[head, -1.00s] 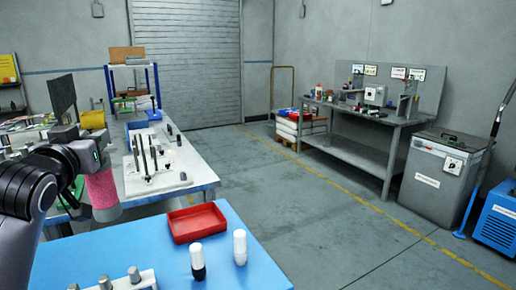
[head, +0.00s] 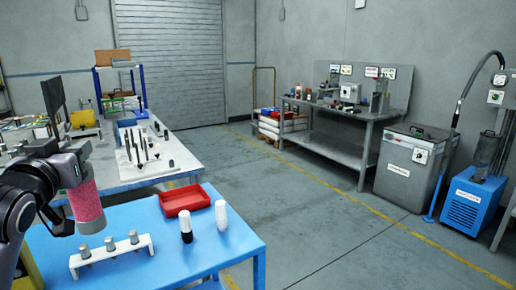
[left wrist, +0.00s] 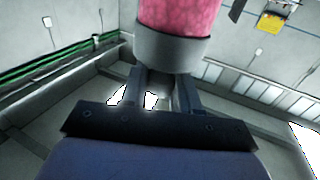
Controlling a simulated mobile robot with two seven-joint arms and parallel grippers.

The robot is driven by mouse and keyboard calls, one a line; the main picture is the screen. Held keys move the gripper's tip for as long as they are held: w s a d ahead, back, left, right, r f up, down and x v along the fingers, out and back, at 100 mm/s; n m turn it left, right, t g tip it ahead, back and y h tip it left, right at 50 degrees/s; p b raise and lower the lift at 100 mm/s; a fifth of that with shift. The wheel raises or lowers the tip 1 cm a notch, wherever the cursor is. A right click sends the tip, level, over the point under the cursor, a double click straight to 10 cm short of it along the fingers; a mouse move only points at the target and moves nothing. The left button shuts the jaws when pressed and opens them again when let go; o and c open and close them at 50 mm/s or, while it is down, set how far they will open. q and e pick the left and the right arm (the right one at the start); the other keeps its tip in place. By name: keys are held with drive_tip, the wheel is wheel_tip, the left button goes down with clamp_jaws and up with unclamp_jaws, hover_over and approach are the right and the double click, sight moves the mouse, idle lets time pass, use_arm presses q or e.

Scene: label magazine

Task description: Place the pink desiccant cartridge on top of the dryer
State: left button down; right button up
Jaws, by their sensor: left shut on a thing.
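The pink desiccant cartridge (head: 86,205) is a pink cylinder with grey ends, held roughly upright at the left of the head view. My left gripper (head: 76,172) is shut on it near its upper end. In the left wrist view the cartridge (left wrist: 180,14) and its grey end (left wrist: 176,48) show at the gripper's fingers (left wrist: 160,88). A blue machine (head: 474,206) with a grey upright part and a hose stands on the floor at the far right; it looks like the dryer, but its label is too small to read. My right gripper is out of view.
A blue table (head: 215,248) holds a red tray (head: 185,200), two bottles (head: 221,215) and a white rack (head: 110,257). A grey cabinet (head: 413,168) stands left of the blue machine, beside a workbench (head: 345,112). The floor (head: 330,215) between is clear.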

use_arm(q)
drive_tip(key=s+d+f+h, duration=0.1)
drive_tip(key=s+d+f, duration=0.3)
drive_tip(key=f, duration=0.4)
drive_tip(key=s+d+f+m+h, duration=0.1)
drive_tip(key=s+d+f, duration=0.3)
drive_tip(key=f, duration=0.5)
drive_tip(key=s+d+f+m+h, duration=0.1)
drive_tip(key=s+d+f, duration=0.3)
drive_tip(key=f, duration=0.4)
drive_tip(key=shift+f, duration=0.4)
drive_tip(key=shift+d, duration=0.2)
